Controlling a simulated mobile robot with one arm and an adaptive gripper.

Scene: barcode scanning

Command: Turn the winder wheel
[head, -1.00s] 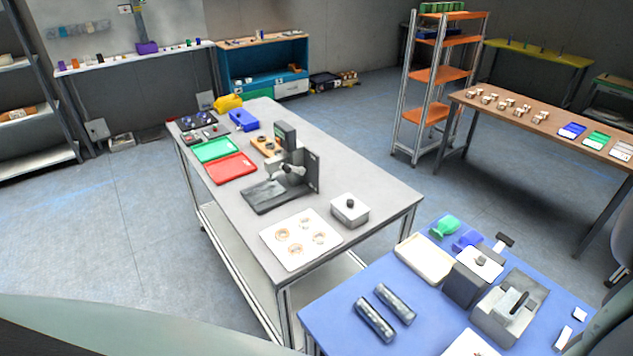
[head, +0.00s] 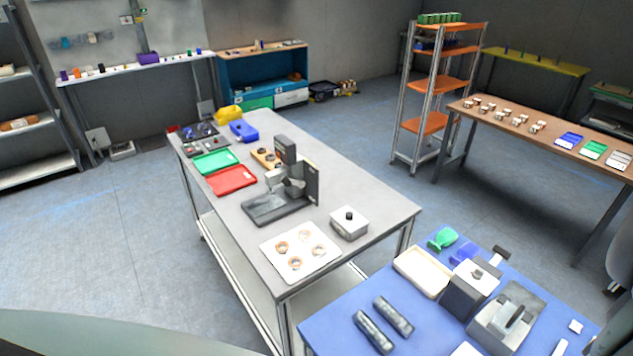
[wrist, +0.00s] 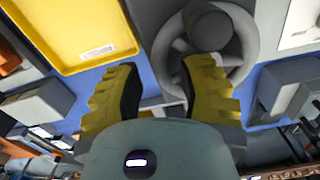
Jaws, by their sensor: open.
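The winder wheel (wrist: 242,50) is a grey spoked wheel with a round knob (wrist: 208,27) in the wrist view, at the top right of centre. My gripper (wrist: 160,72) is open, with its two yellow ridged fingers apart and nothing held between them. The right fingertip overlaps the lower part of the wheel in the picture; I cannot tell whether they touch. The left fingertip is left of the wheel, below the yellow tray. My gripper is not in the head view, and I cannot pick out the wheel there with certainty.
A yellow tray (wrist: 65,28) is at the upper left of the wrist view, close to the wheel. Grey blocks flank my fingers. In the head view, a grey bench (head: 370,182) and a blue table (head: 330,325) hold fixtures and trays; open floor lies around them.

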